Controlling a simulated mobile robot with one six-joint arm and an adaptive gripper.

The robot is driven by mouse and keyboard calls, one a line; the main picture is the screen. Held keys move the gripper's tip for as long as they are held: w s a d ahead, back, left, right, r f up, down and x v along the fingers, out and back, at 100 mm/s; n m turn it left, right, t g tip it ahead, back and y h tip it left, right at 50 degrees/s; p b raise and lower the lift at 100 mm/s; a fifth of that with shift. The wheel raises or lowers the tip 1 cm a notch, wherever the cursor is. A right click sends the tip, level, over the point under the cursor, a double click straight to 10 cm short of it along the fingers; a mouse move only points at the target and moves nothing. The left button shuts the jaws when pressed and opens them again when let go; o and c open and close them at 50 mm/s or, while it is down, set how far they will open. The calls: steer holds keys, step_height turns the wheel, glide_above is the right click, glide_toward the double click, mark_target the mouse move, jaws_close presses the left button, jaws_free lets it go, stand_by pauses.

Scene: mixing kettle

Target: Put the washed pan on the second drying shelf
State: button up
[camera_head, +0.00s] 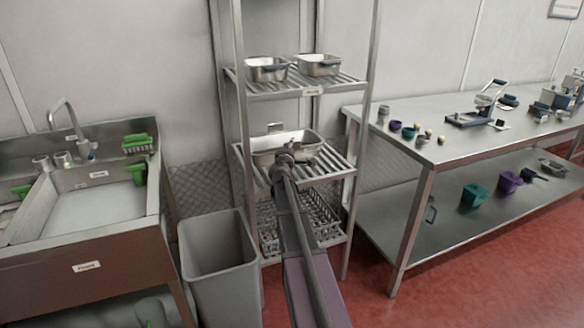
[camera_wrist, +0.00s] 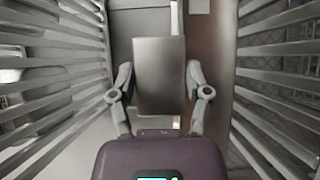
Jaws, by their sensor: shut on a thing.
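The pan (camera_head: 262,151) is a shallow steel rectangular pan with a handle on its far side. It is at the middle slatted shelf (camera_head: 340,163) of the metal rack. I cannot tell whether it rests on the slats or is just above them. My gripper (camera_head: 285,158) is at the pan's near side and hides part of it. In the wrist view my gripper (camera_wrist: 160,85) has its two fingers on either side of a flat grey piece (camera_wrist: 160,70), which seems to be part of the pan. Slats (camera_wrist: 55,75) run along both sides.
Two steel pans (camera_head: 266,70) (camera_head: 318,66) stand on the shelf above. A wire crate (camera_head: 318,215) is below. Rack posts (camera_head: 361,120) stand close on both sides. A grey bin (camera_head: 215,262), a sink (camera_head: 95,205) and a steel table (camera_head: 440,150) flank the rack.

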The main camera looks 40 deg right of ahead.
steer(key=shift+f+b, duration=0.8)
steer(key=shift+f, duration=0.5)
step_height(320, 180, down, 4)
steer(key=b, duration=0.3)
steer(key=shift+r+b, duration=0.25)
steer(key=shift+b, duration=0.15)
steer(key=o, duration=1.3)
steer(key=shift+o, duration=0.2)
steer(key=shift+s+a, duration=0.1)
